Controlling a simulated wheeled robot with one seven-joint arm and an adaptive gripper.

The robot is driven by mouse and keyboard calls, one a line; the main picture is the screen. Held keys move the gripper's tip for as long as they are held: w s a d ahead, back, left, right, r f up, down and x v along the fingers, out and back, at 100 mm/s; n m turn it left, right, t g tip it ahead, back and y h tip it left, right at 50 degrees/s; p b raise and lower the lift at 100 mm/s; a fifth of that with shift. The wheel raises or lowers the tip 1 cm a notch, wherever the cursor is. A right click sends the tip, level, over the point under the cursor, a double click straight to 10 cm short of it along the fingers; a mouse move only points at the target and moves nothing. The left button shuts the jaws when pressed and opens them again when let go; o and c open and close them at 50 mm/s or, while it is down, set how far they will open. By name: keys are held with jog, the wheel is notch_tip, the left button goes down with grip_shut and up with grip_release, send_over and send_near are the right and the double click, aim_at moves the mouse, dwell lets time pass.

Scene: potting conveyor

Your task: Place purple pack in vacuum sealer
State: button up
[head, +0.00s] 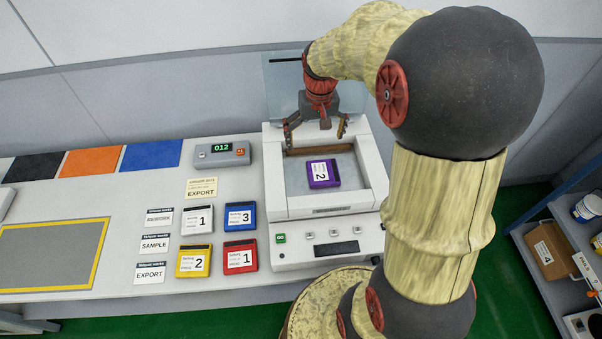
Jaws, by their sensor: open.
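The purple pack (323,184), with a white label marked 2, lies flat inside the chamber of the vacuum sealer (294,211). The sealer is a white machine with a raised clear lid (283,80) at its back and buttons along its front. My gripper (315,136) is above the chamber, over the back of the sealer. Its two fingers are spread apart with nothing between them. The gripper appears apart from the pack.
White, blue, yellow and red packs (239,256) lie left of the sealer with label cards. A grey display unit (222,152) reads 012. A yellow-bordered grey mat (100,256) is empty at left. A shelf (545,248) with boxes stands at right.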

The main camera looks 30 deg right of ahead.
jog(key=s+a+r+n+t, duration=0.4)
jog(key=s+a+r, duration=0.9)
jog(key=s+a, duration=0.4)
jog(key=shift+s+a+t, duration=0.2)
jog(key=shift+s+t, duration=0.1)
jog(key=shift+s, duration=0.05)
notch_tip(320, 180, down, 7)
jog(key=b, duration=0.7)
jog(key=shift+f+b, duration=0.2)
jog(key=shift+b, duration=0.1)
jog(key=shift+c, duration=0.8)
